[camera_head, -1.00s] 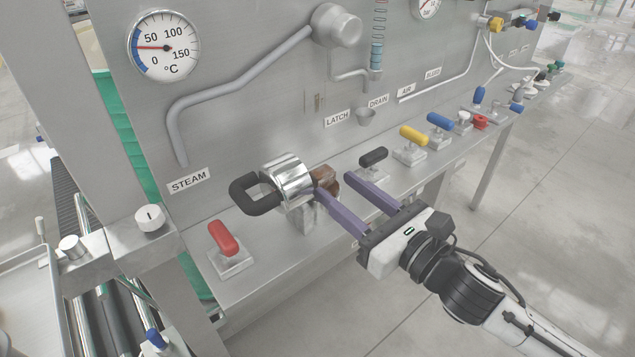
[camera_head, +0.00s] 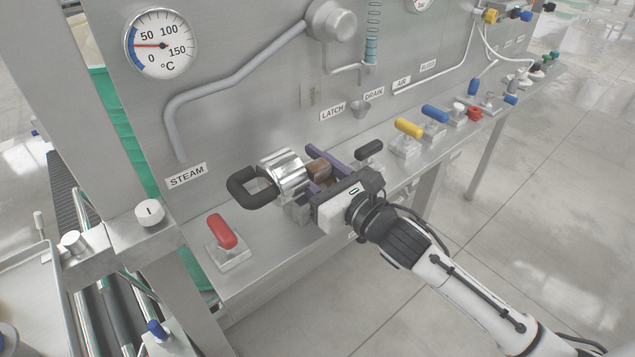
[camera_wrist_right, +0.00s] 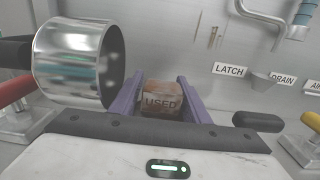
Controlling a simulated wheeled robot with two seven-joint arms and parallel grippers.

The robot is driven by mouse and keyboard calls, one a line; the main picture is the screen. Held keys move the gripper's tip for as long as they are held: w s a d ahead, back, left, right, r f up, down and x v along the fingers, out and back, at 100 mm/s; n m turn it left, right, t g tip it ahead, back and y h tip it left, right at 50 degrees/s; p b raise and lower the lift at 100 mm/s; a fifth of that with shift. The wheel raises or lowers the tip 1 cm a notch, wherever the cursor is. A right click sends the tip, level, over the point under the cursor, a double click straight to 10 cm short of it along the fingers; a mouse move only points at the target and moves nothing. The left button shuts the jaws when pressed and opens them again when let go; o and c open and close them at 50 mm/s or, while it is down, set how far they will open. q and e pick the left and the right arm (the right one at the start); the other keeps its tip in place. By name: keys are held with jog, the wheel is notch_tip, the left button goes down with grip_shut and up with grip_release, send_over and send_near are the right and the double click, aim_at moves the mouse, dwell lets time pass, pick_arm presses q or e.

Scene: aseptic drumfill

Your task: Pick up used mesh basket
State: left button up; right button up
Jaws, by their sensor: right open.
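The used mesh basket (camera_head: 319,169) is a small brown, stained block on the steel ledge. In the right wrist view the basket (camera_wrist_right: 161,102) bears the word USED. My right gripper (camera_head: 325,157) reaches over it with its two purple fingers open, one on each side. In the right wrist view the fingers (camera_wrist_right: 160,82) flank the basket, with a slight gap visible. The basket's lower part is hidden by my gripper in the head view. My left gripper is not in view.
A shiny metal cylinder (camera_head: 281,174) with a black loop handle stands close left of my right gripper. A red lever (camera_head: 222,231) is farther left; black (camera_head: 369,149), yellow (camera_head: 408,128) and blue (camera_head: 435,113) levers line the ledge to the right. The steel panel rises behind.

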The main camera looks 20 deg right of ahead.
jog(key=c, duration=0.9)
jog(key=shift+r, duration=0.1)
